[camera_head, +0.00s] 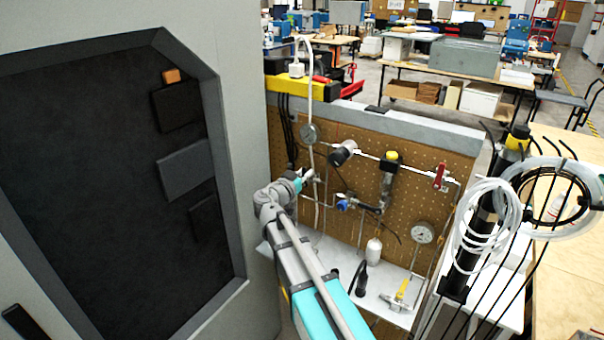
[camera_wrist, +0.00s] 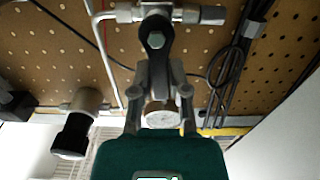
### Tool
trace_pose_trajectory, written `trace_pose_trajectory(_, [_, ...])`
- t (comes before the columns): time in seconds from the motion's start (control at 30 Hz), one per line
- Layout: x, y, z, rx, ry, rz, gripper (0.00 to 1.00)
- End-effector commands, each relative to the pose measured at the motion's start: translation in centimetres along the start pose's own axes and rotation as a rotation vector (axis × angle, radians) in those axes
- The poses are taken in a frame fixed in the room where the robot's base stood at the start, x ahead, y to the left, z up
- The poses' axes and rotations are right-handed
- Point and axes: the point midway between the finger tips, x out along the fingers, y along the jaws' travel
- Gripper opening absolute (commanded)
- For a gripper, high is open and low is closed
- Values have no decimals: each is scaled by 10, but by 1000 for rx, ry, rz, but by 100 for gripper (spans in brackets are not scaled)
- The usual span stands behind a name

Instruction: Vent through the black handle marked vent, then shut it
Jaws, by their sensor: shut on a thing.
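A black handle (camera_wrist: 156,38) with a bolt at its end sits on a metal valve body (camera_wrist: 185,13) in the wrist view. My gripper (camera_wrist: 160,72) is shut on the handle, with a fingertip on either side of it. In the head view my gripper (camera_head: 303,177) is at the left part of the pegboard, among thin metal tubes. The handle is mostly hidden there by my gripper and wrist. No vent marking can be read in either view.
The brown pegboard (camera_head: 400,218) also carries a gauge (camera_head: 310,133), a black-and-white fitting (camera_head: 343,152) and a red lever (camera_head: 440,176). A blue-handled valve (camera_head: 343,204) is close right of my gripper. A grey cabinet (camera_head: 240,120) stands close on the left.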

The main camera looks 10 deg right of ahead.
Motion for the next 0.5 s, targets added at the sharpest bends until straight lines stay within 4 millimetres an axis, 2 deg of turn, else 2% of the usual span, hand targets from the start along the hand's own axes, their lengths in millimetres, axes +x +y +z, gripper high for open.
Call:
trace_pose_trajectory(0.2, [-1,4,1,71,-5,2,0])
trace_pose_trajectory(0.5, [0,4,1,86,-5,2,0])
